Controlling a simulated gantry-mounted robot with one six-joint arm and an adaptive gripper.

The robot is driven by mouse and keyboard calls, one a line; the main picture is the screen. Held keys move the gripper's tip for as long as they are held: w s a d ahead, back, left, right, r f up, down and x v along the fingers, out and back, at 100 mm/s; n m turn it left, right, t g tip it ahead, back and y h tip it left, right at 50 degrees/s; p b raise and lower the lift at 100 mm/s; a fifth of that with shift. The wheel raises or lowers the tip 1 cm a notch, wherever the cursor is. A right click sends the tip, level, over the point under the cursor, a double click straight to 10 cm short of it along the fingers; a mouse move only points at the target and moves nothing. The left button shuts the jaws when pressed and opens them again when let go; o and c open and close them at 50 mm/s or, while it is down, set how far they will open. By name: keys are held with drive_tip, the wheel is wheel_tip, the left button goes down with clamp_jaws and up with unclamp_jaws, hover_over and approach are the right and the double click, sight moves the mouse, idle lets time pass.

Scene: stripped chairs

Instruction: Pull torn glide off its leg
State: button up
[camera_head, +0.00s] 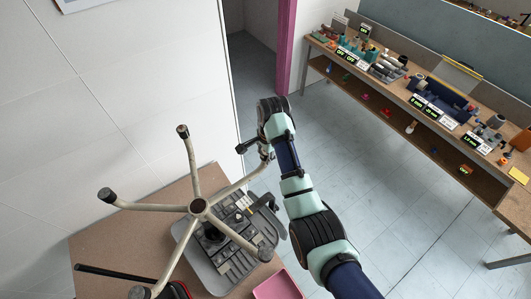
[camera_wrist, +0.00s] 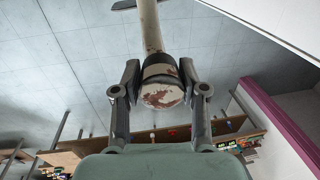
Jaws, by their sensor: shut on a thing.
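The upturned cream chair base (camera_head: 198,208) stands on a brown bench with its legs spread out. Dark glides cap its leg ends, such as the left one (camera_head: 107,195) and the upper one (camera_head: 182,131). My gripper (camera_head: 262,150) is at the end of the leg (camera_head: 238,184) that points up and right. In the wrist view, the torn glide (camera_wrist: 162,72) is a dark collar on the cream leg (camera_wrist: 150,28), with a pale, brown-patched end face. My gripper (camera_wrist: 160,84) is shut on it, one finger each side. In the head view my gripper partly hides this glide.
A grey tray (camera_head: 190,258) with dark parts lies under the base on the brown bench (camera_head: 95,245). A pink tray (camera_head: 278,287) is at the front. A wooden workbench (camera_head: 400,92) with tools stands right. Open floor lies between.

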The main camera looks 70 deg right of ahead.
clamp_jaws()
drive_tip(key=shift+r, duration=0.3)
drive_tip(key=shift+r, duration=0.35)
drive_tip(key=shift+o, duration=2)
unclamp_jaws()
clamp_jaws()
drive_tip(key=shift+r, duration=2.55)
